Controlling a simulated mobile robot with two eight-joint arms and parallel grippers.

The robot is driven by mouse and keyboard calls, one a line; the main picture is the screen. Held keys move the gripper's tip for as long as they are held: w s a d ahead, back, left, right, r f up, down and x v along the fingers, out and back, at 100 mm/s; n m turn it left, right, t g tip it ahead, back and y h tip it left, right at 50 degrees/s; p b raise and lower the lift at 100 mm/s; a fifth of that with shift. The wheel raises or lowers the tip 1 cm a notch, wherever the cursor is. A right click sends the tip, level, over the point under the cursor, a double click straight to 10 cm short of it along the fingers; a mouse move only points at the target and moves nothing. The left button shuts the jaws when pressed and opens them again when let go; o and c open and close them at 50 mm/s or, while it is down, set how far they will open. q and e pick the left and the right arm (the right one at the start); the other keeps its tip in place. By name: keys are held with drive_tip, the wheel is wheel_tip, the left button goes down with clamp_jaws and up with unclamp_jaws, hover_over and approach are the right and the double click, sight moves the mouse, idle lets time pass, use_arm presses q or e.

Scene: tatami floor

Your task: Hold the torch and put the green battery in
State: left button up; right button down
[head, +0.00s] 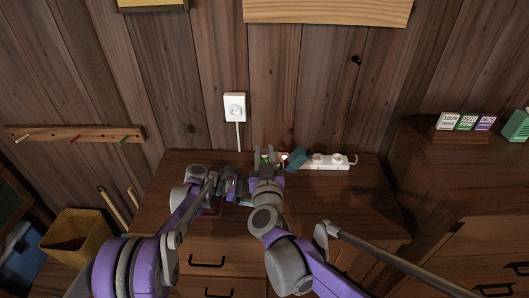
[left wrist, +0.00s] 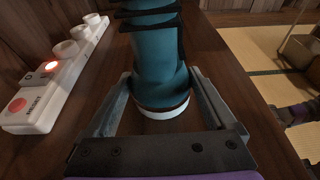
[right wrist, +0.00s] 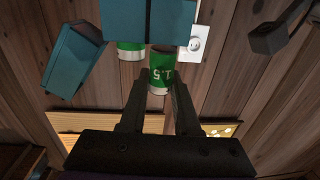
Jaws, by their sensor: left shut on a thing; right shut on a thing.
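The teal torch (left wrist: 155,50) with dark bands and a white end ring stands between the fingers of my left gripper (left wrist: 160,85), which is shut on it. My right gripper (right wrist: 158,98) is shut on a green battery (right wrist: 160,74) marked 1.5. The battery also shows as a small green spot in the head view (head: 265,156). In the right wrist view, a teal body (right wrist: 150,18) is at the top edge, close to the held battery. A second green piece (right wrist: 130,50) shows beside the battery, partly covered by the teal body. A separate teal block (right wrist: 75,58) is tilted at the left.
A white power strip (head: 327,161) lies at the back of the wooden desk (head: 350,200); its red light (left wrist: 48,66) is lit in the left wrist view. A wall socket (head: 235,107) with a cord is above. The desk's right side is clear. A yellow bin (head: 75,235) stands left.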

drive_tip(key=shift+f, duration=1)
drive_tip(key=c, duration=0.5)
unclamp_jaws()
drive_tip(key=shift+c, duration=0.2)
drive_tip(key=s, duration=1.2)
drive_tip(key=shift+d, duration=0.45)
